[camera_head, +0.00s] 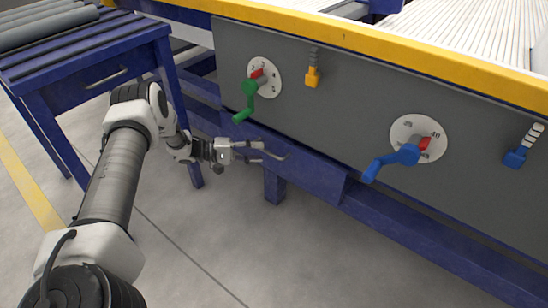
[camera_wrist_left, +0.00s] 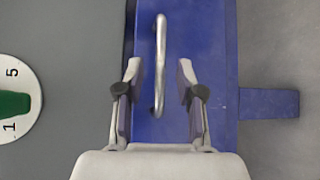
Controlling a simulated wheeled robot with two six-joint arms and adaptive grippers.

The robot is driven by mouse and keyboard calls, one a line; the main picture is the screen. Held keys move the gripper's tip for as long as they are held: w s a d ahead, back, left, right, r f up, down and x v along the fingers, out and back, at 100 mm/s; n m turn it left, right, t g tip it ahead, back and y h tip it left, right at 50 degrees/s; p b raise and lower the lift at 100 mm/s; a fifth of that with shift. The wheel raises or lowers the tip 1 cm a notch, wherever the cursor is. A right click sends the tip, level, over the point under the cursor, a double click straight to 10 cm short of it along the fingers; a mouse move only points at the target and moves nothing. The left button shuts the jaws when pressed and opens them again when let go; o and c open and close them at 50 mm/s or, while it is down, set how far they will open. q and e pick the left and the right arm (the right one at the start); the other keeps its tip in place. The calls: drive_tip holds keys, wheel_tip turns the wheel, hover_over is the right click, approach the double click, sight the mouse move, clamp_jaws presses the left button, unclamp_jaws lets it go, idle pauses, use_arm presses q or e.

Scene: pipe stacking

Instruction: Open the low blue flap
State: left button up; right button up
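The low blue flap (camera_head: 315,172) is a blue panel below the grey machine front. It looks closed. It fills the middle of the left wrist view (camera_wrist_left: 208,30). A thin metal handle (camera_wrist_left: 161,40) is fixed to it and also shows in the head view (camera_head: 276,156). My left gripper (camera_head: 258,151) is open in front of the flap. In the left wrist view, its two fingertips (camera_wrist_left: 159,78) are on either side of the handle, with gaps to it. How far the tips are from the panel is hard to tell. My right gripper is not in view.
Above the flap are a green crank (camera_head: 247,100) on a white dial, an orange slider (camera_head: 312,76), a blue crank (camera_head: 395,160) and a blue slider (camera_head: 515,157). A blue table (camera_head: 85,58) bearing grey pipes stands at left. The floor in front is clear.

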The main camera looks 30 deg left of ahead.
sight(267, 151)
use_arm(q)
drive_tip(key=b+x, duration=0.1)
drive_tip(key=x, duration=0.2)
drive_tip(key=shift+w+d+f, duration=0.1)
drive_tip(key=shift+w+f, duration=0.05)
drive_tip(key=shift+f, duration=0.05)
drive_tip(key=shift+w+d, duration=0.25)
drive_tip(key=shift+d, duration=0.05)
drive_tip(key=shift+r, duration=0.1)
clamp_jaws()
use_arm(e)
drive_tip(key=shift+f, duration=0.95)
use_arm(q)
drive_tip(key=shift+s, duration=0.1)
